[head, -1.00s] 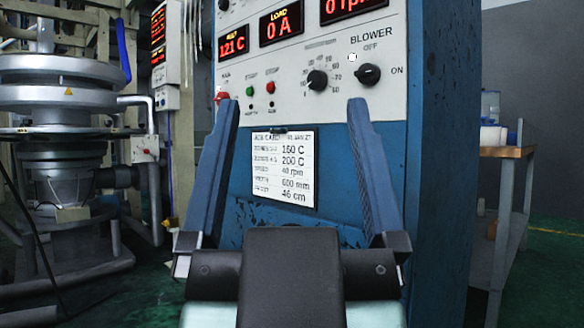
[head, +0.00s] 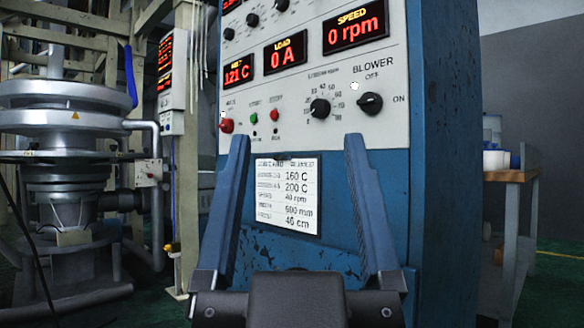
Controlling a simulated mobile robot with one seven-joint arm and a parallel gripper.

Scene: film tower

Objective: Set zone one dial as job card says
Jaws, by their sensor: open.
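My gripper (head: 297,143) is open and empty in front of the blue control cabinet, its two blue fingers spread either side of the job card. The job card (head: 286,196) is a white sheet on the cabinet front. I read 160 C, 200 C, 40 rpm, 600 mm and 46 cm on it; the small row names are blurred.
The panel also has a scaled speed dial (head: 320,108), a blower knob (head: 370,103), a red knob (head: 227,125) and small green and red buttons. Displays read 121 C, 0 A and 0 rpm. Metal machinery (head: 62,160) stands left; a wooden-topped table (head: 510,176) stands right.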

